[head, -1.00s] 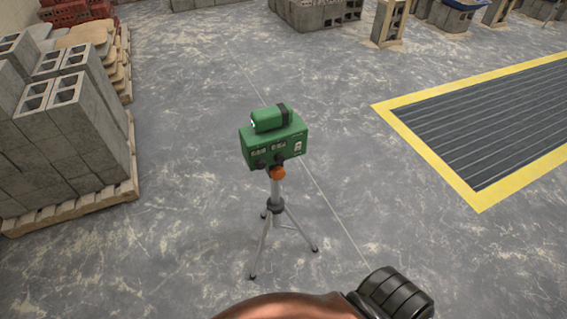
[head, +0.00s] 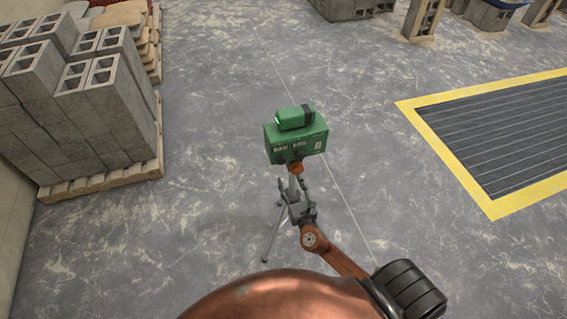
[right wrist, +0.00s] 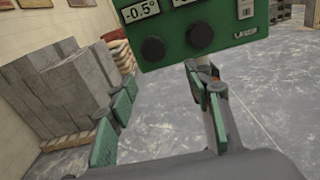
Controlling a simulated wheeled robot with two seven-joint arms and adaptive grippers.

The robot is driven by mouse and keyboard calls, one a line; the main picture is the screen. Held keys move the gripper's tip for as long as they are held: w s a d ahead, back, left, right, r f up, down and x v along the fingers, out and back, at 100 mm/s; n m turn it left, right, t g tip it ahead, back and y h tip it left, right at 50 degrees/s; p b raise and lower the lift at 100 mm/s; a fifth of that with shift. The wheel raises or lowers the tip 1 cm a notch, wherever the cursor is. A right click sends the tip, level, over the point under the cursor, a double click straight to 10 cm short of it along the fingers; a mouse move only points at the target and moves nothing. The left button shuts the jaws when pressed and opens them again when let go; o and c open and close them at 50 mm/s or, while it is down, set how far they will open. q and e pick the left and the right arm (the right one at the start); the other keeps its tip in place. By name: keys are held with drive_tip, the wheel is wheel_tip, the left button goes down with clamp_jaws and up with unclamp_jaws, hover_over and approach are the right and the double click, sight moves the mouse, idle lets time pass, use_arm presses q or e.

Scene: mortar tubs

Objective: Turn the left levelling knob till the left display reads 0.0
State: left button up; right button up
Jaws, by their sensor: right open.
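The green levelling instrument (head: 296,140) stands on a tripod (head: 270,236) in the middle of the head view. In the right wrist view its front fills the top. The left display (right wrist: 140,11) there reads -0.5°; the right display is cut off by the frame's top edge. The dark round left knob (right wrist: 153,49) sits under the left display, and the right knob (right wrist: 200,35) is beside it. My right gripper (head: 293,186) is open and empty, just below the instrument. In the wrist view its green fingers (right wrist: 161,80) spread below the left knob, apart from it. My left gripper is out of view.
An orange knob (head: 296,168) and the tripod post are close to my right fingers. A pallet of grey blocks (head: 110,110) stands at left. A yellow-bordered grate (head: 490,206) lies at right. The floor around the tripod is clear.

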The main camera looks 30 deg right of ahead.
sight(282, 163)
drive_tip(key=shift+n+t, duration=0.3)
drive_tip(key=x, duration=0.2)
drive_tip(key=r+x, duration=0.1)
drive_tip(key=x, duration=0.1)
drive_tip(key=p+x, duration=0.1)
drive_tip(key=x, duration=0.1)
drive_tip(key=shift+w+a+r, duration=0.2)
drive_tip(key=shift+w+a, duration=0.05)
drive_tip(key=shift+w, duration=0.05)
drive_tip(key=shift+w+d, duration=0.2)
drive_tip(key=shift+w, duration=0.5)
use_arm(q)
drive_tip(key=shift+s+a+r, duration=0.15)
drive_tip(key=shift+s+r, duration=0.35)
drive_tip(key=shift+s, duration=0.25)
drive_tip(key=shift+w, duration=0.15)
use_arm(e)
drive_tip(key=shift+c, duration=0.2)
drive_tip(key=shift+c, duration=0.7)
drive_tip(key=shift+f, duration=0.1)
drive_tip(key=c, duration=0.9)
